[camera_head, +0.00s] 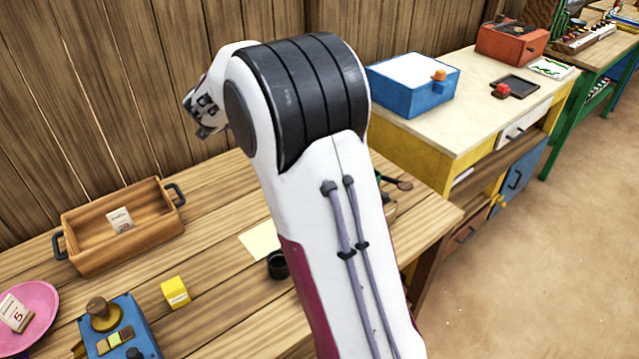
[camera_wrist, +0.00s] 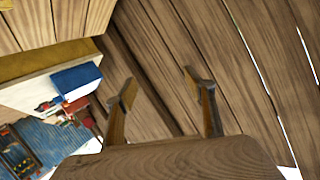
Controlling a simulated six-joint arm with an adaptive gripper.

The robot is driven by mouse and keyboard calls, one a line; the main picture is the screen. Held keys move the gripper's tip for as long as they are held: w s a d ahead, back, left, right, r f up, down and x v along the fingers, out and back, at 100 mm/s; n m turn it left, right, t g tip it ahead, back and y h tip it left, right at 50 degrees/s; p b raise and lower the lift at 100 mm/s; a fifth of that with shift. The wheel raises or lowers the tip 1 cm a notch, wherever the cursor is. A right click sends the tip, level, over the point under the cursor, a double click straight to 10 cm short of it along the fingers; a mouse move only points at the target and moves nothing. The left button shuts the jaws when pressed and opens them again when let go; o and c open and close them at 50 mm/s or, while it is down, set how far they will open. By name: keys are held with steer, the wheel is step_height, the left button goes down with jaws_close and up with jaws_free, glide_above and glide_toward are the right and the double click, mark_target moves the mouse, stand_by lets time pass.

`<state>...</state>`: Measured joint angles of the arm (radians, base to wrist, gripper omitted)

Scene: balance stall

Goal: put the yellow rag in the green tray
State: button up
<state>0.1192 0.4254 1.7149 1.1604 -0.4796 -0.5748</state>
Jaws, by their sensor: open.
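A flat pale yellow piece (camera_head: 259,241) lies on the wooden table, partly hidden behind my arm. I cannot tell whether it is the yellow rag or paper. No green tray shows in either view. In the wrist view my gripper (camera_wrist: 162,86) is open, its two fingers apart with nothing between them, in front of brown wooden planks. In the head view my arm rises through the middle and bends left at the top; the gripper fingers cannot be made out there.
A brown wooden tray (camera_head: 83,227) with a card stands at the back left. A pink plate (camera_head: 36,297), blue device (camera_head: 133,310), yellow block (camera_head: 175,292) and small black cup (camera_head: 277,265) sit on the table. A blue box (camera_head: 405,97) stands on the bench at right.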

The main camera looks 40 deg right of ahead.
steer(key=s+d+f+m+g+h, duration=0.2)
steer(key=d+f+m+g+h, duration=0.3)
steer(key=d+f, duration=0.7)
steer(key=s+d+f+g, duration=0.1)
steer(key=s+f+g, duration=0.1)
steer(key=f, duration=0.2)
steer(key=s+d+f+m+g, duration=0.1)
steer(key=s+f+g, duration=0.1)
steer(key=s+f, duration=0.1)
steer(key=s+d+f+m+g, duration=0.1)
steer(key=s+d+f+g, duration=0.1)
steer(key=f, duration=0.3)
steer(key=shift+s+f+g+h, duration=0.3)
steer(key=shift+s+g, duration=0.1)
steer(key=shift+g, duration=0.2)
steer(key=shift+f, duration=0.1)
steer(key=shift+f, duration=1.65)
steer(key=shift+f, duration=0.15)
